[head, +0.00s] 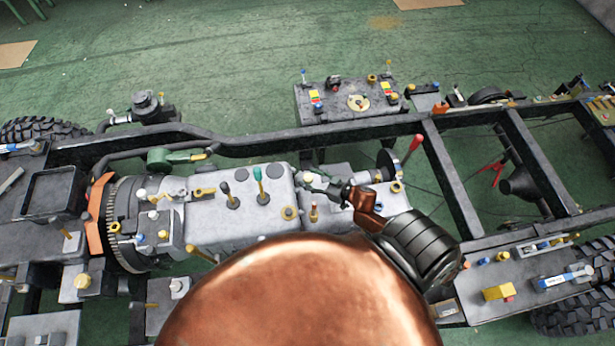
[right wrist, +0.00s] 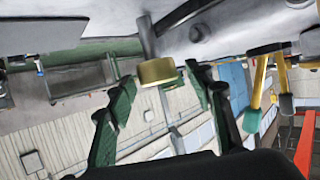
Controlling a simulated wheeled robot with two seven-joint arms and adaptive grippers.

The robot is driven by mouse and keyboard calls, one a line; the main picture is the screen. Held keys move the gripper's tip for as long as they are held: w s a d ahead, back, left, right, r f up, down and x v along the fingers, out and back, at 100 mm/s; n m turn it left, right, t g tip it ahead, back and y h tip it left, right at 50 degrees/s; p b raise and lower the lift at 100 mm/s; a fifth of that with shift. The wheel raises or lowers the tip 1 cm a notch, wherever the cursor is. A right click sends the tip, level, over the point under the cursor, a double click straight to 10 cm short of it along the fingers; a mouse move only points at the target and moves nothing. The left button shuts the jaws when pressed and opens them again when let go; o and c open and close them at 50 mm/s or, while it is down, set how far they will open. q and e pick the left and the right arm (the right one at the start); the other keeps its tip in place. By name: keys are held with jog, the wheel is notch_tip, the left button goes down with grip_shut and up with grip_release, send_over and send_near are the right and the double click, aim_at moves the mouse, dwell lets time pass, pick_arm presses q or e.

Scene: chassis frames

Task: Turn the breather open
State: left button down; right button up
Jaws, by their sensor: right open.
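A brass cap (right wrist: 158,72) on a grey stem looks like the breather; I cannot be sure of this. In the right wrist view it appears between the tips of my right gripper (right wrist: 163,80), whose two dark fingers stand apart on either side. I cannot tell whether either finger touches it. In the head view my right gripper (head: 307,181) is over the right end of the grey gearbox housing (head: 240,228), with its fingertips small and partly merged with the parts behind. Which brass fitting there is this cap is unclear. My left gripper is not in view.
Levers with green and dark knobs (head: 258,174) stand on the housing left of my gripper. A brass-topped fitting (head: 314,213) is close below it. A red-handled lever (head: 413,144) rises at the right. A dark frame rail (head: 370,131) runs behind. My copper-coloured arm hides the lower middle.

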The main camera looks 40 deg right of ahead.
jog(key=shift+w+a+f, duration=0.1)
jog(key=shift+w+f, duration=0.1)
jog(key=shift+w, duration=0.3)
jog(key=c, duration=1.2)
